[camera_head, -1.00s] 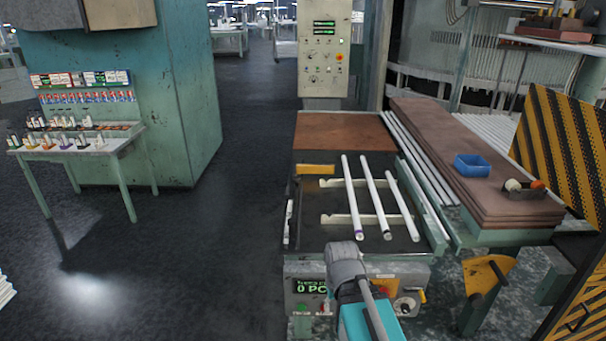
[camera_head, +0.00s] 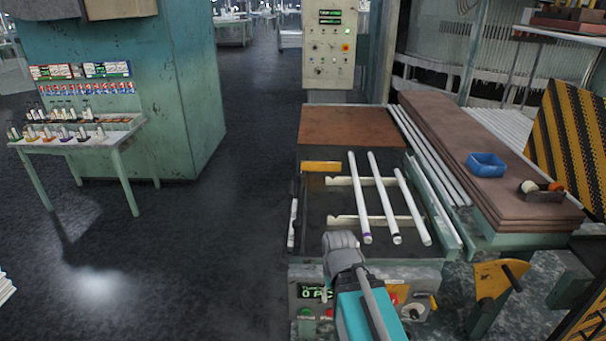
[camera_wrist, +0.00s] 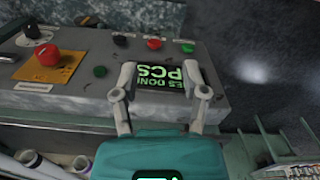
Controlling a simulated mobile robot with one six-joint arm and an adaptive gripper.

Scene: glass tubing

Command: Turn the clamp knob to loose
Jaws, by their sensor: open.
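The clamp knob looks to be the black knob (camera_wrist: 32,28) on a pale dial at the upper left of the wrist view, which shows the panel upside down. The knob's setting is too small to read. My gripper (camera_wrist: 163,82) is open and empty, with its two fingers apart over the panel's green display (camera_wrist: 165,80). It is well to one side of the knob and not touching it.
A red mushroom button (camera_wrist: 46,55) on a yellow plate lies between the knob and my gripper. Small red and green buttons line the panel. White tubes (camera_head: 385,200) lie on the bench top. A yellow bracket (camera_head: 497,280) stands right of the panel; open floor lies left.

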